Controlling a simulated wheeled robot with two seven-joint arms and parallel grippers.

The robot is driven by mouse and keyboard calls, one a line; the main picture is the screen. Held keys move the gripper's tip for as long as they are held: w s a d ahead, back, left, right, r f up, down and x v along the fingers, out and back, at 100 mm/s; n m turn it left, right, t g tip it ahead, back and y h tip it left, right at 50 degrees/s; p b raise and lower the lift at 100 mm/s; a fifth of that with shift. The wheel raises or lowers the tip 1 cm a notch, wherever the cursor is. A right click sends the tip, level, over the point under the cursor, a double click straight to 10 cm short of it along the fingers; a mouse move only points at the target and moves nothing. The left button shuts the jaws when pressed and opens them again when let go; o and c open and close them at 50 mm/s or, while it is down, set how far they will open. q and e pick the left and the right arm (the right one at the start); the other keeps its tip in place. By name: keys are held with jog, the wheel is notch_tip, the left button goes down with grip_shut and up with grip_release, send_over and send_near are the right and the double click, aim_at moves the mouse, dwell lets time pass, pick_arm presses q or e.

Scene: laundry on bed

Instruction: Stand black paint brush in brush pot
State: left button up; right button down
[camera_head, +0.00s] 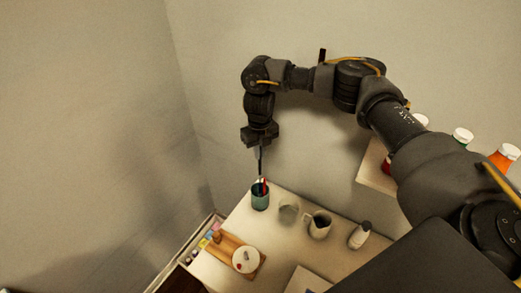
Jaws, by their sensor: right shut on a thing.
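The brush pot (260,200) is a small teal cup at the back left corner of the white table. It stands upright, and a red and a blue-toned handle show above its rim. My right gripper (259,150) points down above the pot. It is shut on the black paint brush (261,168), a thin dark stick that hangs upright below the fingers. Its lower end meets the pot's mouth in the picture; I cannot tell how deep it is inside. My left gripper is not in view.
A grey cup (288,210), a mug (319,226) and a white bottle (359,235) stand right of the pot. A round white container (246,260) sits on a wooden board in front. A shelf (375,170) with lidded bottles is at the right. Walls rise behind and left.

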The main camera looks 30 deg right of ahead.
jog(key=shift+f, duration=0.15)
jog(key=shift+w+f+b, duration=0.1)
jog(key=shift+f+b, duration=3.8)
jog(key=shift+f, duration=0.95)
jog(key=c, duration=1.4)
grip_release()
jog(key=shift+c, duration=0.2)
notch_tip(320, 180, up, 11)
jog(key=b, duration=0.1)
jog(key=shift+f, duration=0.1)
